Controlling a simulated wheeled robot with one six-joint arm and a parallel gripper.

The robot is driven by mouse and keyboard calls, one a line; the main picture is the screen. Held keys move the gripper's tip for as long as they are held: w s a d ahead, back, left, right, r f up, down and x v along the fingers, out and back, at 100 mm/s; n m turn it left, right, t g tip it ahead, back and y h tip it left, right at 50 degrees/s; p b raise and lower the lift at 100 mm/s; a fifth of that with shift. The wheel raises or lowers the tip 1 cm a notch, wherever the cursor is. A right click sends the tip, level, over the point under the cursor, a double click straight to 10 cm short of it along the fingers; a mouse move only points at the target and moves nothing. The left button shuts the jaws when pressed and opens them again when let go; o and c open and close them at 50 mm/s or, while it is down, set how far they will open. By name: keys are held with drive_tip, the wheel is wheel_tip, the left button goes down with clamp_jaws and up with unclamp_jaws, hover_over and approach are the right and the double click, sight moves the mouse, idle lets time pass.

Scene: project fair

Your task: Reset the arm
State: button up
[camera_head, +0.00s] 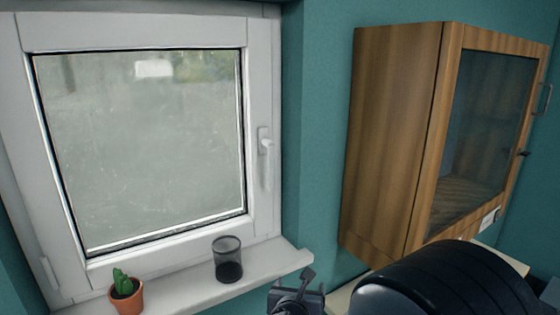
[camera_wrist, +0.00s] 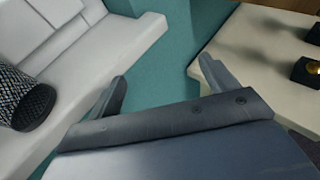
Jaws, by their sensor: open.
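My gripper (camera_head: 298,297) shows at the bottom edge of the head view, in front of the right end of the white window sill. In the wrist view my gripper (camera_wrist: 161,84) has its two fingers spread wide apart, with nothing between them but the teal wall behind. It is open and empty. My dark arm fills the bottom right of the head view and hides part of the surface behind it.
The window sill (camera_head: 205,288) holds a potted cactus (camera_head: 127,294) and a black mesh cup (camera_head: 228,260); the cup is also left in the wrist view (camera_wrist: 22,98). A glass-door wooden cabinet (camera_head: 395,140) hangs right. A pale tabletop (camera_wrist: 235,65) bears small dark objects (camera_wrist: 307,71).

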drive_tip(key=w+d+f+h+b, duration=0.1)
drive_tip(key=d+f+b, duration=0.1)
drive_tip(key=d+f, duration=0.5)
drive_tip(key=shift+f+m, duration=0.4)
drive_tip(key=shift+f, duration=0.45)
